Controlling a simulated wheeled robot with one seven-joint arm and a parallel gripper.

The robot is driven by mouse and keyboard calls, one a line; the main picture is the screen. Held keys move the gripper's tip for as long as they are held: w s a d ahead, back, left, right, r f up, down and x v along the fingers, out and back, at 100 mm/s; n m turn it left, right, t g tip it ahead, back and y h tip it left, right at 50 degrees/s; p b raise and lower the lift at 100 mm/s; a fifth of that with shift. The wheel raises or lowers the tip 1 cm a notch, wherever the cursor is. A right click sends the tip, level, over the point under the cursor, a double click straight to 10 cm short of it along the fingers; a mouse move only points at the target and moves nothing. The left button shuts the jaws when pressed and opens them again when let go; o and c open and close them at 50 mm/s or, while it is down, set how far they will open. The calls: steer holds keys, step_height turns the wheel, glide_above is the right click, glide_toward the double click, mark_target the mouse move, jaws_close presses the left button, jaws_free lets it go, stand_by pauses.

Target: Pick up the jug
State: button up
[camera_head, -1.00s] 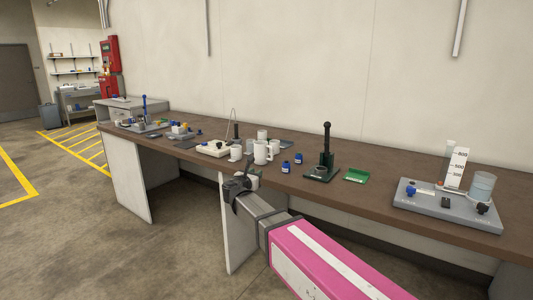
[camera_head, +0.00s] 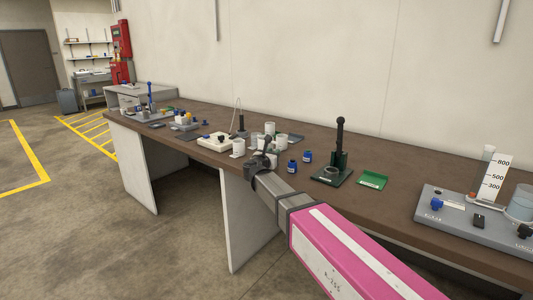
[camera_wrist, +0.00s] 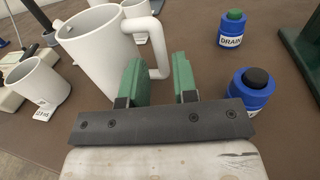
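The jug (camera_wrist: 100,50) is large and white with a looped handle (camera_wrist: 158,45), and stands upright at the upper left of the wrist view. My gripper (camera_wrist: 160,82) is open, with its two green fingers apart. The handle's lower part shows in the gap between the fingers, and neither finger is seen closed on it. In the head view my gripper (camera_head: 263,160) is over the front part of the bench and hides much of the jug.
A smaller white mug (camera_wrist: 37,82) stands left of the jug. Two blue bottles (camera_wrist: 250,92) (camera_wrist: 232,30) stand to the right. In the head view, a dark green press-like stand (camera_head: 335,165) and a green tray (camera_head: 372,180) lie further right on the brown bench (camera_head: 400,175).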

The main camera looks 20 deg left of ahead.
steer(key=shift+w+d, duration=0.15)
steer(key=shift+w, duration=0.85)
steer(key=shift+w+d, duration=0.2)
steer(key=shift+w, duration=0.85)
steer(key=shift+w+d, duration=0.15)
steer(key=shift+w, duration=0.85)
jaws_close()
